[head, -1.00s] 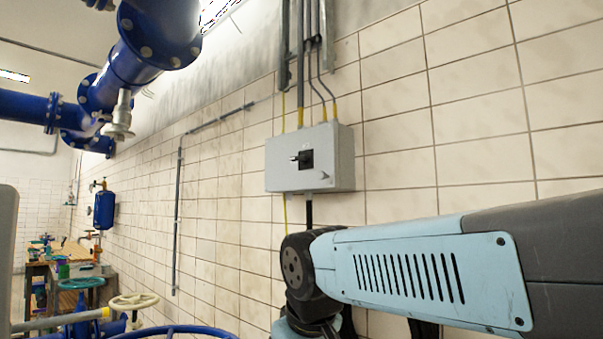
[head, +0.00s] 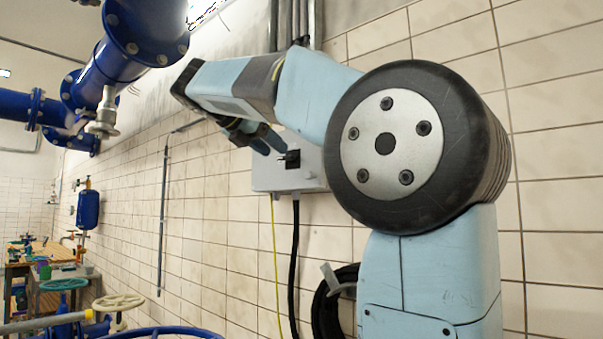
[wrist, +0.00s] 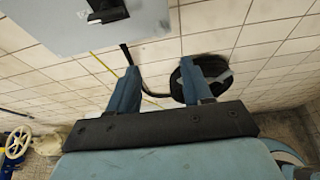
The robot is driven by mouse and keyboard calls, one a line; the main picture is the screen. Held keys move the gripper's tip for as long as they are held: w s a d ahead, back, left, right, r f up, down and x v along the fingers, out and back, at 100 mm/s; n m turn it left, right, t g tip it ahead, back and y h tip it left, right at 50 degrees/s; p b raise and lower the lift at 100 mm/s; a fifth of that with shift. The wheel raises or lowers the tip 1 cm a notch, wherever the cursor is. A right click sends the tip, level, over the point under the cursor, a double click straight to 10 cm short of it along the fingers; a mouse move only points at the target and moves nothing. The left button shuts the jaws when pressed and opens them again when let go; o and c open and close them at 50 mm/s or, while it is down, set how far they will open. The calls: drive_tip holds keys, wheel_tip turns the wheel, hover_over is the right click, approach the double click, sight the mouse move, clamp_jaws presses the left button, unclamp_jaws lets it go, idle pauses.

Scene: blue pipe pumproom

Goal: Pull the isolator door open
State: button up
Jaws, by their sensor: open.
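The isolator is a light grey box (head: 310,180) on the tiled wall, with a black rotary switch (head: 291,159) on its front. Its door looks shut, but my arm covers its upper and right parts. In the wrist view the box (wrist: 65,35) is at the top left, cut by the frame edge, with the black switch (wrist: 107,9) at the top. My gripper (head: 268,146) is in front of the box's upper left, fingers pointing towards the switch. In the wrist view both fingers (wrist: 158,68) are apart, with nothing between them; contact with the box is not visible.
Conduits (head: 297,25) rise above the box. A black cable (head: 295,270) and a yellow-green wire hang below it, beside a coiled black hose (head: 330,310). Blue pipes (head: 125,55) with a valve run at the upper left. A blue handwheel (head: 165,332) stands at the lower left.

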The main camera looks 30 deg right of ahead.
sight(307, 174)
drive_tip(key=x, duration=1.3)
drive_tip(key=shift+w+d+r, duration=0.15)
drive_tip(key=shift+w+d, duration=0.05)
drive_tip(key=shift+d, duration=0.25)
clamp_jaws()
